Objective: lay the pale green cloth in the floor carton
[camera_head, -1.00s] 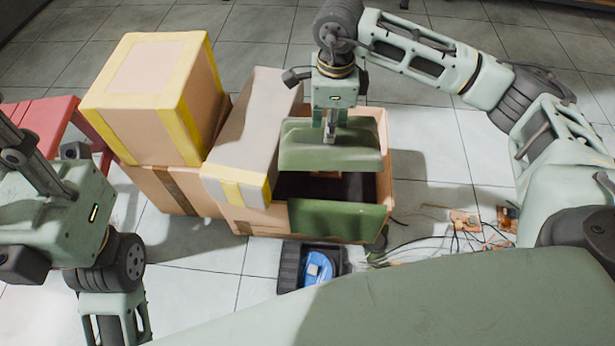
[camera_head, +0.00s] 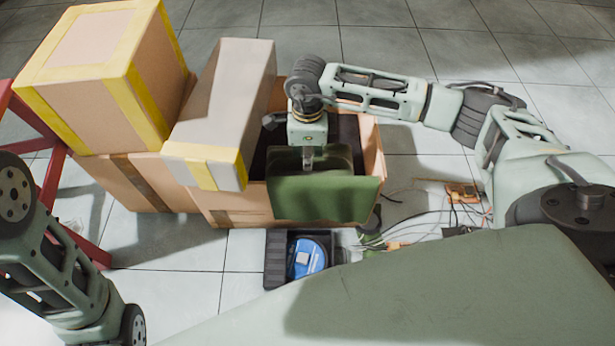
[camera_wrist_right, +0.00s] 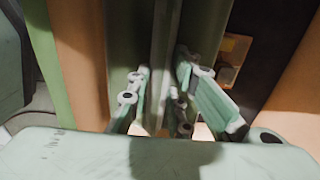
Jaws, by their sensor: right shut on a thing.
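The pale green cloth (camera_head: 300,192) hangs folded from my right gripper (camera_head: 308,158), which is shut on it. It is in front of the gripper at the front of the open floor carton (camera_head: 371,150), low over its opening. In the right wrist view the cloth (camera_wrist_right: 166,45) is a thin upright sheet between the fingers (camera_wrist_right: 160,100). The carton's floor is mostly hidden. My left arm shows at the lower left, its gripper out of view.
A long grey-topped box (camera_head: 225,95) lies across the carton's left side. A yellow-taped box (camera_head: 95,75) sits on another carton (camera_head: 130,185) further left. A black tray with a blue round item (camera_head: 308,258) and loose wires (camera_head: 410,225) lie on the floor in front.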

